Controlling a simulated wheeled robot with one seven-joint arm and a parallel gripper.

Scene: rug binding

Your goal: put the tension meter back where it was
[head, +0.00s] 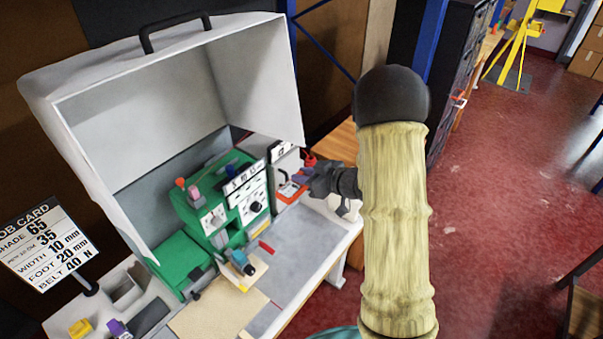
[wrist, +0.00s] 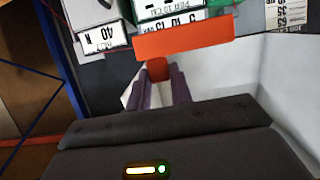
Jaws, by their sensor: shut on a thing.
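My gripper (head: 304,176) reaches in from the right, at the right end of the green machine. It also shows in the wrist view (wrist: 157,80), with purple fingers shut around the stem of an orange-red T-shaped piece (wrist: 185,37). The broad bar of this piece lies across the fingertips. It may be the tension meter, but no marking on it shows. A white box (wrist: 103,37) with an upside-down "40 N" label is just beyond it. My forearm hides part of the bench in the head view.
The green binding machine (head: 222,205) stands under a raised white hood (head: 225,85). A job card (head: 48,243) stands at left.

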